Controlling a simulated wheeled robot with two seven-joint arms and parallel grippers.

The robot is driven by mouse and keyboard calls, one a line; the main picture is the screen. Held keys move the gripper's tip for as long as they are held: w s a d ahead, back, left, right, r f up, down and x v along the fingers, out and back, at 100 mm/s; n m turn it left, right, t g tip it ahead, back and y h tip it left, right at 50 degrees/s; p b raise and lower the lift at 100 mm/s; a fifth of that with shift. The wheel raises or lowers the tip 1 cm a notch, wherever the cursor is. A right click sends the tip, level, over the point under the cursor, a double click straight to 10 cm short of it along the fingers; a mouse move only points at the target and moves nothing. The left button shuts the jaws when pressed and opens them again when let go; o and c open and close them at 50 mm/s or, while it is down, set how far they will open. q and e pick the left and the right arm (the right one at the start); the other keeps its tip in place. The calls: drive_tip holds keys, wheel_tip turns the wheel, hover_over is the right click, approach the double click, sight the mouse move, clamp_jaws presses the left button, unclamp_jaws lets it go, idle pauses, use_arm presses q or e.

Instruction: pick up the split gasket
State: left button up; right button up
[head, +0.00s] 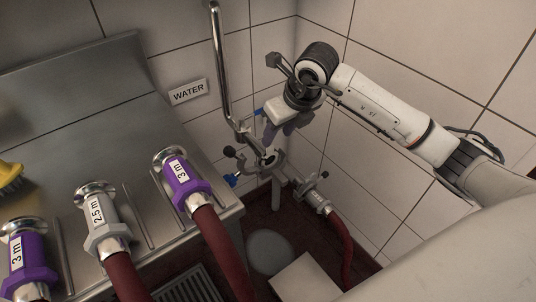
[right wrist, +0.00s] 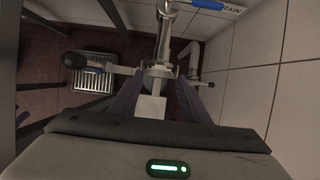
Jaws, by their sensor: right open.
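I cannot clearly pick out the split gasket in either view; it may be hidden or too small at the pipe joint. My right gripper (head: 280,130) points down in the head view, just above the pipe fitting (head: 268,160) near the wall corner. In the right wrist view its two dark purple fingers (right wrist: 158,98) stand apart, on either side of a pale square piece (right wrist: 152,107). The fitting with its clamp (right wrist: 160,71) shows just beyond the fingertips. I see nothing held between the fingers. My left gripper is out of view.
A steel riser pipe (head: 220,65) rises close to the gripper, left of it. A valve with a red hose (head: 318,200) sits below right. Hoses with purple (head: 186,182) and grey (head: 103,222) couplings lie on the steel counter (head: 145,195). A floor grate (right wrist: 92,82) lies below. Tiled walls stand close behind.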

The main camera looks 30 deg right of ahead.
sight(271, 147)
drive_tip(key=x, duration=0.6)
drive_tip(key=shift+w+f, duration=0.15)
drive_tip(key=shift+f, duration=0.05)
clamp_jaws()
